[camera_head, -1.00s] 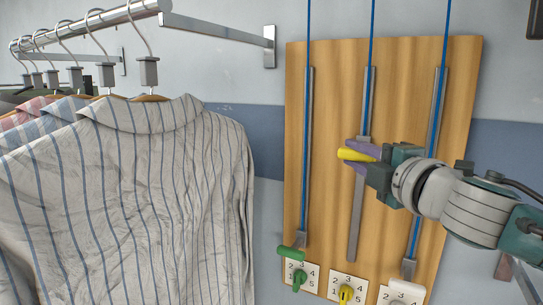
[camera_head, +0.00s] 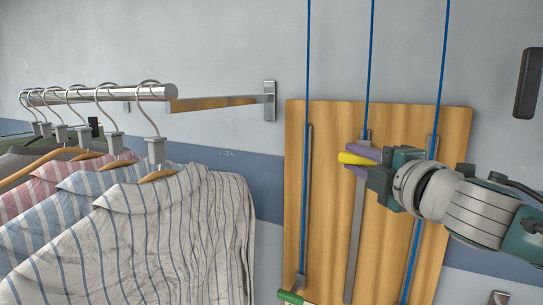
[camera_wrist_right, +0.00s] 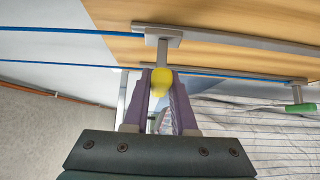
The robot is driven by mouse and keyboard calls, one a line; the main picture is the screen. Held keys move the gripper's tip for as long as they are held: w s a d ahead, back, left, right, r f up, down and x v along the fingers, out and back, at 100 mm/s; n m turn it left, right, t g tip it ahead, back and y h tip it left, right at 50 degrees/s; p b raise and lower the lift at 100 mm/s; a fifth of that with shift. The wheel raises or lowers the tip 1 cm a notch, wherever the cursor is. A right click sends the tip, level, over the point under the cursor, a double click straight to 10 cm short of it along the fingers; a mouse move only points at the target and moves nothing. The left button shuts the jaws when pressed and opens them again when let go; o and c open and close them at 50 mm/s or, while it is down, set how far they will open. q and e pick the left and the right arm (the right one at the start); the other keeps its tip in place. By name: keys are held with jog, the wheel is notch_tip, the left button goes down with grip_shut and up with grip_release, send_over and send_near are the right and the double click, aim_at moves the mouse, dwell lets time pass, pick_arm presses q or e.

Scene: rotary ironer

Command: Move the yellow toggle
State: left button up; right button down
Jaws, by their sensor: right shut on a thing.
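The yellow toggle (camera_head: 352,158) is near the top of the middle grey track (camera_head: 355,240) on the wooden board (camera_head: 335,125). My right gripper (camera_head: 362,161) reaches it from the right, with its purple fingers shut around the toggle. In the right wrist view the yellow toggle (camera_wrist_right: 160,80) sits between the two fingertips, on a grey stem from its track. A blue cord (camera_head: 370,70) runs up above the middle track. The numbered dials are below the head view now. My left gripper does not show.
A green toggle (camera_head: 290,297) is at the bottom of the left track. Striped shirts (camera_head: 190,230) hang from a metal rail (camera_head: 100,93) at the left. A dark object (camera_head: 527,82) is on the wall at the upper right.

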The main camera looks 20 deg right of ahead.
jog(key=c, duration=0.9)
grip_release()
jog(key=shift+r, duration=0.4)
jog(key=shift+o, duration=0.9)
jog(key=shift+f, duration=0.1)
jog(key=shift+s+f, duration=0.1)
jog(key=s+b, duration=0.3)
jog(key=s, duration=0.6)
jog(key=shift+s+a, duration=0.35)
jog(key=shift+a, duration=0.05)
